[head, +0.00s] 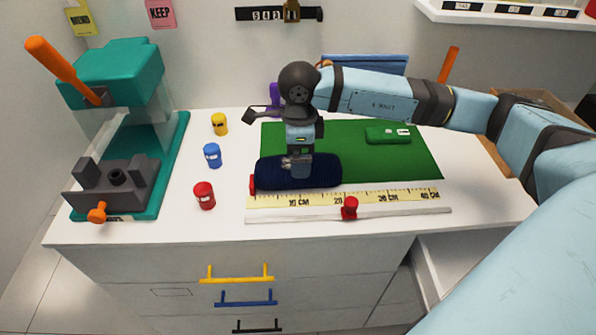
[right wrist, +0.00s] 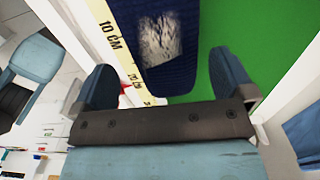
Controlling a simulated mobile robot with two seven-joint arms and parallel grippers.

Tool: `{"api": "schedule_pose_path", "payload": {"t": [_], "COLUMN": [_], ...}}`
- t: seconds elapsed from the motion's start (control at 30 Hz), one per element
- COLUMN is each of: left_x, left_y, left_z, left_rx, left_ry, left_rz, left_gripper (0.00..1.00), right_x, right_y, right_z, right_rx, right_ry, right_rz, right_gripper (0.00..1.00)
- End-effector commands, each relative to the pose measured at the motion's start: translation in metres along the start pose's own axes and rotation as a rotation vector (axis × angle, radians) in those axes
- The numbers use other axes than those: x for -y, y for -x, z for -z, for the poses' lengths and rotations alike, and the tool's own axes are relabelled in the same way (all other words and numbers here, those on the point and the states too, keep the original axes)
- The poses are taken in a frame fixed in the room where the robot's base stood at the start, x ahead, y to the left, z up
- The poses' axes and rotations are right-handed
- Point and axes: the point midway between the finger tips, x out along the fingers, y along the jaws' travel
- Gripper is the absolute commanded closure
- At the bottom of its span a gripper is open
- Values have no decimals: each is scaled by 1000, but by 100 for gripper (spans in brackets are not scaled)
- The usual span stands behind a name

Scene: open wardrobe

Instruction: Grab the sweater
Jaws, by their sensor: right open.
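The sweater appears as a dark navy folded or rolled bundle (head: 328,174) lying on the front left of a green mat, its left end near a small red piece. In the right wrist view the navy knit (right wrist: 185,78) shows a grey-white patch, between and beyond the fingers. My right gripper (head: 297,166) points down over the left-middle of the bundle. Its two fingers (right wrist: 163,68) are spread apart with nothing clamped between them. Whether they touch the fabric cannot be told. My left gripper is not in view.
The green mat (head: 405,165) lies on a white worktop (head: 140,226). A yellow ruler (head: 385,196) runs in front. Yellow, blue and red (head: 204,196) small containers stand left, beside a teal machine (head: 110,75). A green case (head: 388,135) lies on the mat. Drawers are below.

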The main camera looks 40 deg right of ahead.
Motion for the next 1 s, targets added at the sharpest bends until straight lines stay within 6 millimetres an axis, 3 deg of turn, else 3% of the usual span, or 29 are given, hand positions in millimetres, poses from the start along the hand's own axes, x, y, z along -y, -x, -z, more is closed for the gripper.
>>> {"api": "schedule_pose_path", "payload": {"t": [0.37, 0.6, 0.8, 1.0], "left_x": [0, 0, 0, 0], "left_y": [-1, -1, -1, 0], "left_z": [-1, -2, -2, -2], "left_rx": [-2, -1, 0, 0], "left_ry": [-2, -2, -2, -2], "left_rz": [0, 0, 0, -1], "left_gripper": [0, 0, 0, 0], "right_x": [1, 1, 1, 2], "right_y": [-48, -51, -51, -50], "right_z": [-2, -2, -2, -2], "right_rx": [-1, 1, 0, 1], "right_ry": [1, 1, 1, 1], "right_rz": [-3, -1, -1, -1], "right_gripper": [0, 0, 41, 45]}}
